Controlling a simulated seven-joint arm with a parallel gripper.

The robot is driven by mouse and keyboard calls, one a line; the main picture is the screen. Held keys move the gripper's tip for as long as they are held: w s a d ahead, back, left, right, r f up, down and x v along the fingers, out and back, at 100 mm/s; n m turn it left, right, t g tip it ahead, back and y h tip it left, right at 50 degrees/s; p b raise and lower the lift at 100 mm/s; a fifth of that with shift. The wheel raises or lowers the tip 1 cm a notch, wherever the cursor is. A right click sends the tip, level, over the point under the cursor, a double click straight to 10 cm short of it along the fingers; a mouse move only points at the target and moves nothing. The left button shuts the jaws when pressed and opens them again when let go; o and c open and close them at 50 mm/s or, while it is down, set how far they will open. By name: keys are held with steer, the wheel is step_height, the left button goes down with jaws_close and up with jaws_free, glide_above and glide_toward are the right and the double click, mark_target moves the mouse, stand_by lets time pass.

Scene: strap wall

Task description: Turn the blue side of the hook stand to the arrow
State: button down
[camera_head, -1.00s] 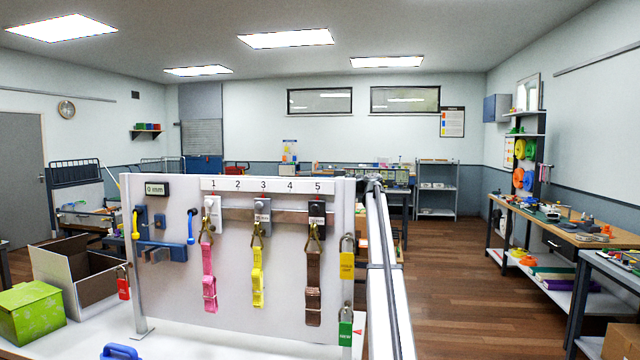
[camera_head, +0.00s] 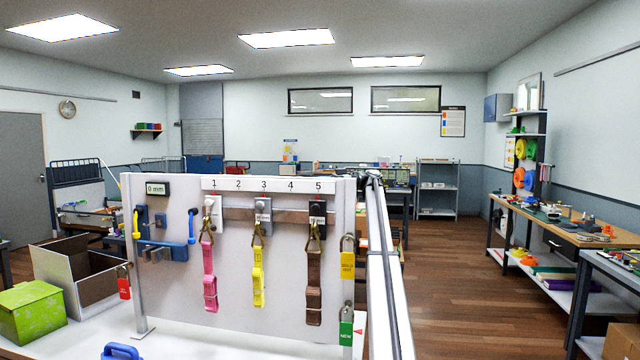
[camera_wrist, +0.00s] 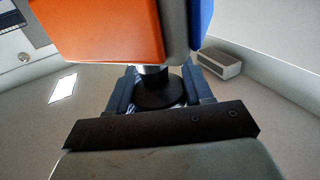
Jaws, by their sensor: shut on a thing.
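The hook stand fills the top middle of the wrist view. Its orange side (camera_wrist: 95,30) faces left and toward the camera, a grey edge strip (camera_wrist: 174,35) runs beside it, and its blue side (camera_wrist: 201,25) faces right. A dark round base (camera_wrist: 158,90) with a short metal neck sits under the block. My gripper (camera_wrist: 160,88) is shut on the stand at this base, one finger on each side. The upper part of the stand is cut off. I cannot make out an arrow in the wrist view, and neither the stand nor my gripper is clear in the head view.
A white upright panel (camera_head: 180,270) carries numbered hooks with pink (camera_head: 209,275), yellow (camera_head: 258,275) and brown straps (camera_head: 314,285). Padlocks hang at its right edge. An open box (camera_head: 85,275) and a green box (camera_head: 32,312) stand left. A small grey block (camera_wrist: 219,63) lies right of the stand.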

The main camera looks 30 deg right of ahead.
stand_by(0.4)
steer(key=shift+c, duration=2.4)
jaws_free()
steer(key=m+t+h, duration=0.2)
steer(key=m+t, duration=0.1)
steer(key=t, duration=0.1)
steer(key=shift+f, duration=0.1)
steer(key=m+t+h, duration=0.3)
steer(key=m+h, duration=0.1)
steer(key=h, duration=0.1)
steer(key=m+t+h, duration=0.2)
steer(key=shift+w+d+t+h, duration=0.3)
steer(key=shift+w+d+h, duration=0.1)
steer(key=v, duration=1.4)
step_height(320, 180, down, 26)
steer(key=s+d+m+g+h, duration=0.2)
steer(key=m+g+h, duration=0.1)
steer(key=m, duration=0.3)
steer(key=shift+s+d+g, duration=0.4)
